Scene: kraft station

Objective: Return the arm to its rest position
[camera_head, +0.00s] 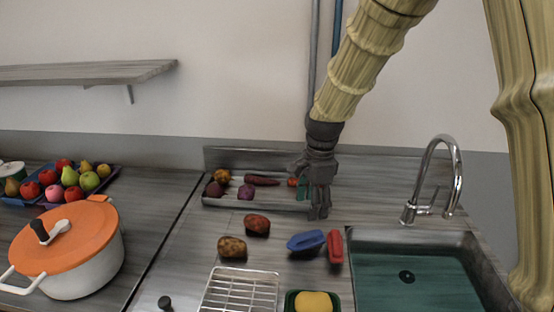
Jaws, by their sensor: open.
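My gripper (319,205) hangs from my arm at the centre of the view, pointing down in front of the right end of a grey tray. It is open, and I see nothing between its fingers. The arm comes down from the upper right, and its fingers partly hide an orange and green item on the tray. A blue object (306,241) and a red object (335,246) lie on the counter just below the gripper in the picture, apart from it.
The grey tray (213,201) holds vegetables. A sink (408,277) with a tall faucet (455,160) is right. An orange-lidded pot (88,262) and fruit tray (112,177) are left. A shelf (85,72) juts above.

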